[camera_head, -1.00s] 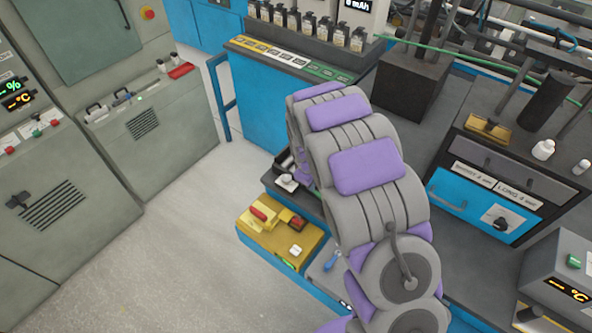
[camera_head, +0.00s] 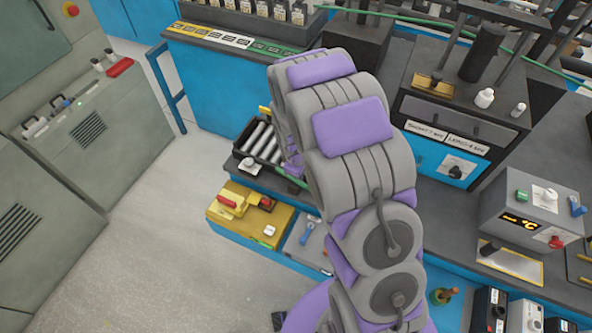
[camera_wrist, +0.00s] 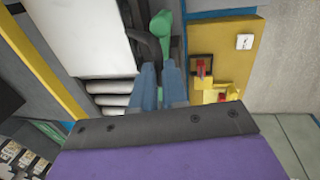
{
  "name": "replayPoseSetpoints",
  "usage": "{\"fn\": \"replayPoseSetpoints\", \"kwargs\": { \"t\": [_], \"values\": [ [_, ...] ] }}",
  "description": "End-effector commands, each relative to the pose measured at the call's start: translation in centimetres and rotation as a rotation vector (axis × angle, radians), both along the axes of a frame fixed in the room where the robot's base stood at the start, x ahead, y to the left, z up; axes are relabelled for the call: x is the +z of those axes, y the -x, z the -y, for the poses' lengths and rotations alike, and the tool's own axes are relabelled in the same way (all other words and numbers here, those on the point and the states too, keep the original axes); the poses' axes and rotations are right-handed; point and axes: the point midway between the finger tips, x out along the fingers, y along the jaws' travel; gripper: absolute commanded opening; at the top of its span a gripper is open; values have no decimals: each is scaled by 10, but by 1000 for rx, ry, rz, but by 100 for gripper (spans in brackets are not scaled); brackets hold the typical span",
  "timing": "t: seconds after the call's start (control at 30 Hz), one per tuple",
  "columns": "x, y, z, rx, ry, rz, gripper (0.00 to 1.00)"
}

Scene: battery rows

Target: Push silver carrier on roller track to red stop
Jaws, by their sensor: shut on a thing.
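The roller track (camera_head: 262,141) shows pale rollers in a dark frame, left of my arm in the head view. Its rollers also show in the wrist view (camera_wrist: 112,92). A broad pale plate (camera_wrist: 85,38) lies beside the rollers there and looks like the silver carrier; its far end is cut off. My gripper (camera_wrist: 160,72) has its bluish fingers close together on a green handle (camera_wrist: 160,27) beside the plate. Whether the handle joins the plate is unclear. In the head view my arm hides the gripper and carrier. I cannot make out the red stop on the track.
A yellow box (camera_head: 238,226) with red and yellow controls sits just below the track. A grey panel with a blue-handled tool (camera_head: 305,234) adjoins it. A blue-drawer unit (camera_head: 440,158) and a grey display box (camera_head: 535,212) stand right. Open floor lies left.

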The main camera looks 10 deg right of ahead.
Motion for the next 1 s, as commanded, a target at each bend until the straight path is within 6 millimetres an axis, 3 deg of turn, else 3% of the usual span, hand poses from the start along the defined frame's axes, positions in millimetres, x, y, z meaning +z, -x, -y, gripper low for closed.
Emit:
{"fn": "replayPoseSetpoints", "kwargs": {
  "t": [0.3, 0.63, 0.77, 1.0],
  "values": [
    [-2, 1, 1, -2, 3, -10, 38],
    [4, 1, -3, -1, 5, -6, 38],
    [21, 2, -4, -2, 4, -1, 38],
    [69, 8, -6, -1, 0, -1, 38]
  ]
}}
